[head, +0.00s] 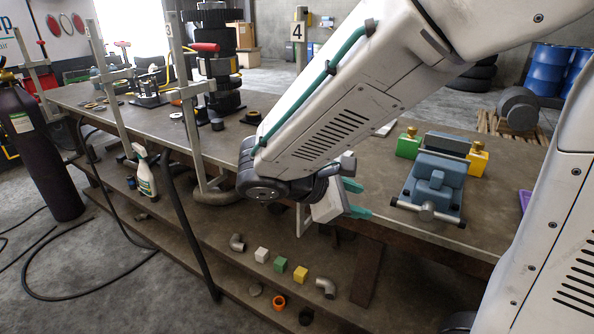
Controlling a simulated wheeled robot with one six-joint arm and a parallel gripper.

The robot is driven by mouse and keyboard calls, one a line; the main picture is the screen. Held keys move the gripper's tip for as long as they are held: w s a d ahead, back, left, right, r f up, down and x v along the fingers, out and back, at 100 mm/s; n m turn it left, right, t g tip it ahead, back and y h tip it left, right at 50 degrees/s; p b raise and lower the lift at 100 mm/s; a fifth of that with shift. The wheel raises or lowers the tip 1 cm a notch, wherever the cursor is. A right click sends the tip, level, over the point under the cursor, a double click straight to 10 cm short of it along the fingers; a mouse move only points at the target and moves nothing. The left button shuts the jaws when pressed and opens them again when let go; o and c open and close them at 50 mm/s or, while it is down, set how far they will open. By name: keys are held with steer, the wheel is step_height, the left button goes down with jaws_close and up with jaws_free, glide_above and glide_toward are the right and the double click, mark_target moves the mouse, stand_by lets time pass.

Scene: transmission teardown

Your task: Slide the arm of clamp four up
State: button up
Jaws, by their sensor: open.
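Clamp four shows as an upright metal bar (301,58) with a plate marked 4 (297,31) near its top. My own arm crosses in front of its middle, so its sliding arm is hidden or cannot be made out. A short pale metal piece below my wrist, at the bench's front edge, may be its lower end. My gripper (363,199) is at the bench's front edge, below and right of the marked bar. Its two teal fingers point right and are apart, with nothing seen between them. I cannot tell whether it touches the clamp.
A blue vise (432,190) stands on the bench to the right, by green (409,146) and yellow (478,161) blocks. Other upright clamps (187,95) line the front edge to the left. A lower shelf (225,262) holds pipe elbows and small cubes. The floor at left has hoses.

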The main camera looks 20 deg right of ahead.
steer(key=w+a+f+n+t+h, duration=0.2)
steer(key=w+a+n+t+h, duration=0.1)
steer(key=w+a+n+t, duration=0.85)
steer(key=shift+n+g, duration=0.35)
steer(key=shift+g, duration=0.2)
steer(key=x, duration=0.5)
steer(key=w+x, duration=0.1)
steer(key=x, duration=0.2)
steer(key=shift+w+a, duration=0.1)
steer(key=shift+w, duration=0.05)
